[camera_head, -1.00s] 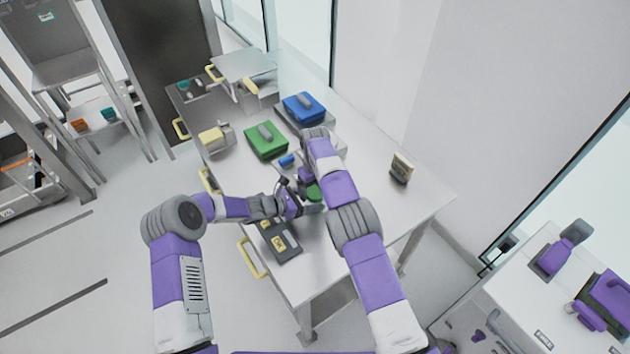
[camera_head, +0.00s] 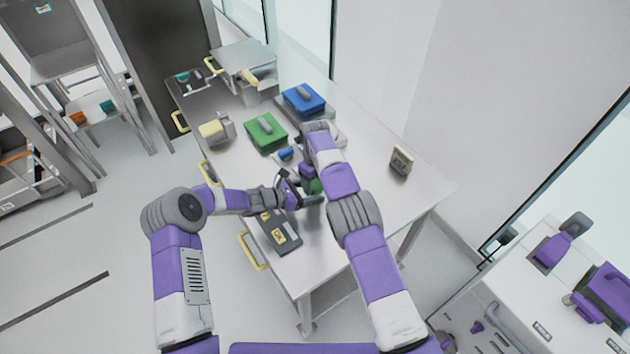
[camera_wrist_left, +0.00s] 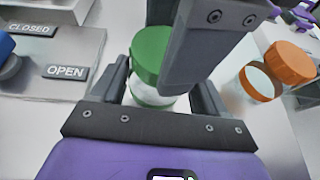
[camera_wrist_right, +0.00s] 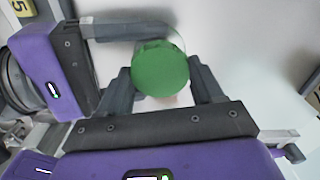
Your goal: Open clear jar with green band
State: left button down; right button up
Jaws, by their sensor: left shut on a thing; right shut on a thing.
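The clear jar with a green lid (camera_wrist_left: 150,52) and a green band stands upright between my grippers in the left wrist view. My left gripper (camera_wrist_left: 158,95) is shut around its clear body, below the lid. My right gripper (camera_wrist_right: 163,78) is shut on the round green lid (camera_wrist_right: 160,70), seen from above in the right wrist view. One right finger hides part of the jar in the left wrist view. In the head view, only a bit of green (camera_head: 316,187) shows between the hands. I cannot tell whether lid and body are apart.
An orange-lidded clear jar (camera_wrist_left: 262,82) is close by. A plate with OPEN and CLOSED labels (camera_wrist_left: 68,73) lies at left. Green (camera_head: 266,132) and blue (camera_head: 303,100) boxes stand farther back on the table (camera_head: 365,215). A dark case (camera_head: 277,233) is near the left arm. The table's right side is mostly clear.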

jog(key=shift+n, duration=0.6)
jog(key=o, duration=1.2)
jog(key=shift+c, duration=0.2)
jog(key=shift+r, duration=2.3)
pick_arm(q)
grip_release()
jog(key=shift+a, duration=0.1)
